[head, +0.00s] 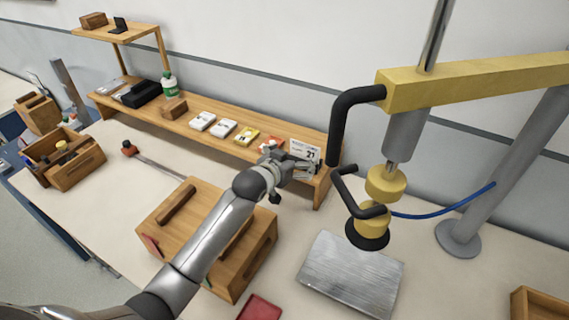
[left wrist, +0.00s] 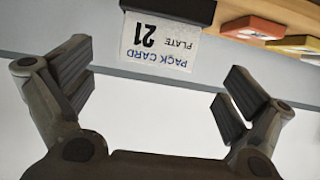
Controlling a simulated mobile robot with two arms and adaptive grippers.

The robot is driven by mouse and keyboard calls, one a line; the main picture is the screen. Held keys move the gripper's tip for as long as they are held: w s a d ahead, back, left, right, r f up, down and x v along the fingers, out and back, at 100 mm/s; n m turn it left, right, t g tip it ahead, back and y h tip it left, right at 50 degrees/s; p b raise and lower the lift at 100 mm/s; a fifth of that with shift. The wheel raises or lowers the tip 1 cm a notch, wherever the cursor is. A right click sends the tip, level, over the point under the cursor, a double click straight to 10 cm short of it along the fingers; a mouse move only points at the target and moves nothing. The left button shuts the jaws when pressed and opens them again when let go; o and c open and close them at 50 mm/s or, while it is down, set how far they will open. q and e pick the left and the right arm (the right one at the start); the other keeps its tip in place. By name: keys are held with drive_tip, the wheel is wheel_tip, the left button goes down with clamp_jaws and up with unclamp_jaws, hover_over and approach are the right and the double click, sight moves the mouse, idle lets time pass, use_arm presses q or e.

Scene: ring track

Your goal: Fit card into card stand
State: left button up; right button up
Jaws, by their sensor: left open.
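The white card (head: 305,151) marked 21 stands at the right end of the long wooden shelf. In the left wrist view the card (left wrist: 158,45) shows upside down, with its lower edge at the dark card stand (left wrist: 170,8). It appears upright in the stand; how deep it sits in the slot cannot be told. In the head view my left gripper partly hides the stand. My left gripper (head: 300,172) is open and empty, close in front of the card. In the left wrist view its fingers (left wrist: 157,82) are apart, clear of the card. My right gripper is out of view.
Several small packs (head: 222,130) lie along the shelf (head: 180,123). A wooden box with a handle (head: 160,225) sits below my left arm. A yellow press (head: 470,75) and a metal plate (head: 350,275) are to the right. A tool box (head: 80,170) stands far left.

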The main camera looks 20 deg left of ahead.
use_arm(q)
drive_tip(key=v, duration=0.5)
drive_tip(key=shift+s+r, duration=0.1)
drive_tip(key=shift+s, duration=0.1)
idle(0.4)
